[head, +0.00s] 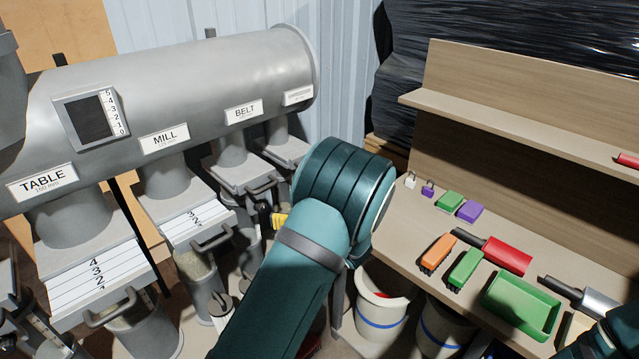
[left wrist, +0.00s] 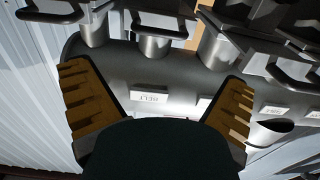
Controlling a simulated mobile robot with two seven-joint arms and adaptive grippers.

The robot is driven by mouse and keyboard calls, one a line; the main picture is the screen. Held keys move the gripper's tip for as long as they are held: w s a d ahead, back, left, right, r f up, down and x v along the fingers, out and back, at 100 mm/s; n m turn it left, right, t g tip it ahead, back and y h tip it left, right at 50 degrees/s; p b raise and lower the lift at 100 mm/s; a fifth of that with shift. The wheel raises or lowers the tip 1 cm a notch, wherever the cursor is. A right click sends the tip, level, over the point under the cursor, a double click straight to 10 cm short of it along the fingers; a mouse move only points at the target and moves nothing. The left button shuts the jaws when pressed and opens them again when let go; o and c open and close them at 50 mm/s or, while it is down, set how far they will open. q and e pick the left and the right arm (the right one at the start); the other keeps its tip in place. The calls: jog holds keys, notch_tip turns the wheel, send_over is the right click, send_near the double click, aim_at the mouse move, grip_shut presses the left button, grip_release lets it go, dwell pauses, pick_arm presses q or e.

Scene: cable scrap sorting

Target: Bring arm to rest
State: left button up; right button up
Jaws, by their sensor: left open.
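My left arm, teal with dark bands, rises from the bottom middle of the head view and bends in front of the duct. Its gripper is mostly hidden behind the arm there; a small yellow part (head: 279,220) shows beside the forearm. In the left wrist view my left gripper (left wrist: 156,78) is open and empty, its two yellow ridged fingers wide apart. Between and beyond them is the grey duct (left wrist: 150,75) with its BELT label (left wrist: 150,97), seen upside down. The duct also shows in the head view (head: 200,85).
Gates with handles hang below the duct, including the TABLE gate (head: 95,270) and MILL gate (head: 190,225). White buckets (head: 380,310) stand underneath.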

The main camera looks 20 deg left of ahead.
pick_arm(q)
jog(key=s+d+f+m+h, duration=0.2)
jog(key=f+h, duration=0.2)
jog(key=f, duration=0.3)
jog(key=s+d+f+m+t+h, duration=0.1)
jog(key=s+d+f+m+h, duration=0.15)
jog(key=f, duration=0.35)
jog(key=s+d+f+m+h, duration=0.1)
jog(key=d+f+m+h, duration=0.2)
jog(key=f+h, duration=0.3)
jog(key=s+d+f+m+g+h, duration=0.2)
jog(key=s+d+g+h, duration=0.1)
jog(key=s+d, duration=0.4)
jog(key=s+d+f+m+g+h, duration=0.2)
jog(key=s+d+h, duration=0.3)
jog(key=s+d, duration=0.3)
jog(key=s+f+g, duration=0.1)
jog(key=s, duration=0.3)
jog(key=shift+a, duration=0.1)
